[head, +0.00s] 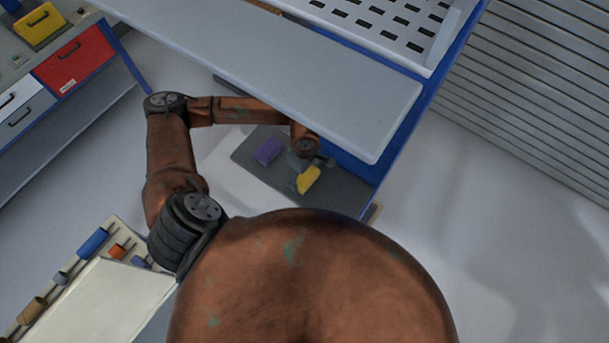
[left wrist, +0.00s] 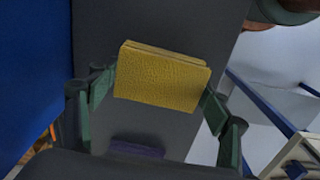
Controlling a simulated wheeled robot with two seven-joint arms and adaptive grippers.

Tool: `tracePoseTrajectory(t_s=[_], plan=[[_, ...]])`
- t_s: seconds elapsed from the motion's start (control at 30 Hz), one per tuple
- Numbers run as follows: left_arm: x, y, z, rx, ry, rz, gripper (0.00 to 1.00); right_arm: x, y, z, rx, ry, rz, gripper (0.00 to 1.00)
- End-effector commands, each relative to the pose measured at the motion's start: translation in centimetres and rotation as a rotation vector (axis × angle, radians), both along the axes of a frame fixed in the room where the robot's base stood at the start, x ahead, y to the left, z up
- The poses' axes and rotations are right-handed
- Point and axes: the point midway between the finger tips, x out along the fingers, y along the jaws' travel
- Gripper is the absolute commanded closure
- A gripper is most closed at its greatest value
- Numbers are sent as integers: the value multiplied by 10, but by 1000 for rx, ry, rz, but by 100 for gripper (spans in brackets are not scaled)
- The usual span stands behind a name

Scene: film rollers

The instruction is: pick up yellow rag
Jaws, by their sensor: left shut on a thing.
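The yellow rag (head: 309,180) is a small folded block over a dark grey shelf (head: 345,188) under the workbench in the head view. My left gripper (head: 303,168) reaches down to it from above. In the left wrist view the yellow rag (left wrist: 162,77) sits between the two green fingers of my left gripper (left wrist: 158,90), which is shut on it, one finger at each end. I cannot tell whether the rag touches the shelf. My right gripper is not in view.
A purple block (head: 268,151) lies on the shelf left of the rag; part of it shows in the left wrist view (left wrist: 137,150). The grey bench top (head: 290,60) overhangs the shelf. A blue panel (left wrist: 33,70) stands close at left in the wrist view. A tool tray (head: 110,290) is at lower left.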

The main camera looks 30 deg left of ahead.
Motion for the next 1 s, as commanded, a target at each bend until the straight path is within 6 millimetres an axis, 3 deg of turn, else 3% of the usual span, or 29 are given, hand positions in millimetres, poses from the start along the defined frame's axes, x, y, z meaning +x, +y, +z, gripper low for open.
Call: tracePoseTrajectory(t_s=[0.27, 0.53, 0.8, 1.0], plan=[[1, 0, 29, 1, -5, -2, 49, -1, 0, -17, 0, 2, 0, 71], [-49, -15, 89, 0, -6, -6, 49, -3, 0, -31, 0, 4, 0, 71], [-107, -34, 114, -1, -3, -7, 49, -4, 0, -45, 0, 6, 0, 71], [-129, -41, 126, -2, 0, -3, 49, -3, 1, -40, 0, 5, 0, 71]])
